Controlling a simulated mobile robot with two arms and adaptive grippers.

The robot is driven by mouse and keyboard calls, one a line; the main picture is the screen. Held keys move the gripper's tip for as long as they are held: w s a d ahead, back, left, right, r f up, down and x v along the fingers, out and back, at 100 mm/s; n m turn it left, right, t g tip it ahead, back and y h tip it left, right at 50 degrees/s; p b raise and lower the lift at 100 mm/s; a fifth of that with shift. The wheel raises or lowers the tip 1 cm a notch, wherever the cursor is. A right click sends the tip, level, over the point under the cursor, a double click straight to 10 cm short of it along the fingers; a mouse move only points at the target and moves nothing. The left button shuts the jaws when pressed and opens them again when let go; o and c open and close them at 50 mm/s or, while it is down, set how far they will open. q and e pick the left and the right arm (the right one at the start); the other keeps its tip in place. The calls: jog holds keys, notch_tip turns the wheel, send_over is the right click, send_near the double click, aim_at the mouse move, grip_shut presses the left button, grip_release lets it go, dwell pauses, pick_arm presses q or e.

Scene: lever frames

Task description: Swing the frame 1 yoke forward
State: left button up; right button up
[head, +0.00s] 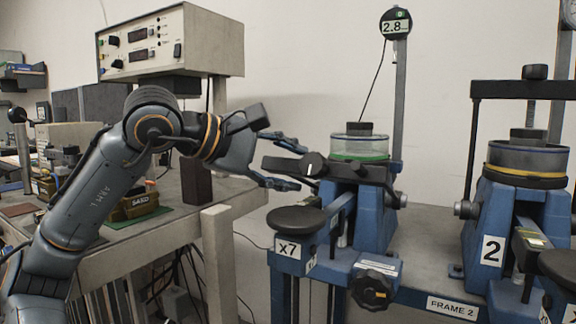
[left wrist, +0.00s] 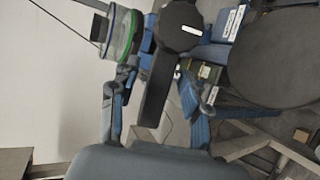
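The frame 1 yoke (head: 345,171) is a black bar with a dark round knob, lying low across the front of the left blue frame (head: 372,218). Its free end points left. My left gripper (head: 283,163) comes in from the left, its fingers open above and below that end. In the left wrist view the black bar (left wrist: 157,90) lies between the two spread fingers (left wrist: 155,108); I cannot tell whether they touch it. A clear cell with a green ring (head: 360,147) stands behind the yoke. My right gripper is not in view.
A round black pan (head: 296,219) marked X7 sits below the gripper. A dial gauge (head: 396,24) on a post rises behind the cell. Frame 2 (head: 512,210) stands to the right with its black yoke upright. A bench (head: 217,210) and meter box (head: 170,45) are at left.

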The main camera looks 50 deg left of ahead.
pick_arm(q)
jog(key=v, duration=1.2)
jog(key=shift+f, duration=0.1)
dwell(0.4)
